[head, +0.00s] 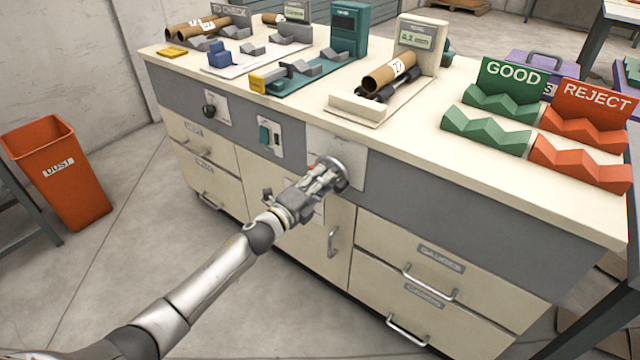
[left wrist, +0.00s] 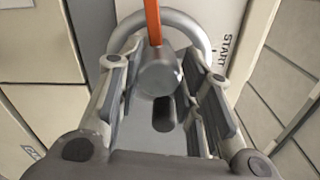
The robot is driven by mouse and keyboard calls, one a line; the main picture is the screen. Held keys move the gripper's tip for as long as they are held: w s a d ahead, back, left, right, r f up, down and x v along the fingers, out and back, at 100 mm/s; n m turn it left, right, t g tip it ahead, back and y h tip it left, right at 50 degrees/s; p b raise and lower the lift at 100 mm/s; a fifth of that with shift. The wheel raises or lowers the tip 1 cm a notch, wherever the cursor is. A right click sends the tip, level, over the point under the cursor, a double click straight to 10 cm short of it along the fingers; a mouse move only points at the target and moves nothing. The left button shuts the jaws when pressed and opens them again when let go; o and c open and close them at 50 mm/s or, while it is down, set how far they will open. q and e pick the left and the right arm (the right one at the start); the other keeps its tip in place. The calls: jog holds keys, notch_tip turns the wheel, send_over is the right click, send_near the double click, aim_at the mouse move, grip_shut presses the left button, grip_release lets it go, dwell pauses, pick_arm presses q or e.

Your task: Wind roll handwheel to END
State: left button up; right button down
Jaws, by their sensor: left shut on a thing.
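The roll handwheel (head: 342,167) is a grey metal wheel on a pale plate on the bench's front face. In the left wrist view its curved rim (left wrist: 196,26) shows with a round grey hub or knob (left wrist: 158,73). The fingers and wrist hide part of the wheel. No END mark is readable. My right gripper is not in view.
A cupboard handle (head: 333,241) and drawer handles (head: 431,286) stick out below. On the bench top a roll (head: 388,73) lies near green and orange racks. An orange bin (head: 75,190) stands left.

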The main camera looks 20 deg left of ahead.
pick_arm(q)
jog(key=shift+f+m, duration=0.1)
jog(key=shift+m, duration=0.5)
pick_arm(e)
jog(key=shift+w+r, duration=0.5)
pick_arm(q)
jog(key=o, duration=1)
jog(key=v, duration=1.2)
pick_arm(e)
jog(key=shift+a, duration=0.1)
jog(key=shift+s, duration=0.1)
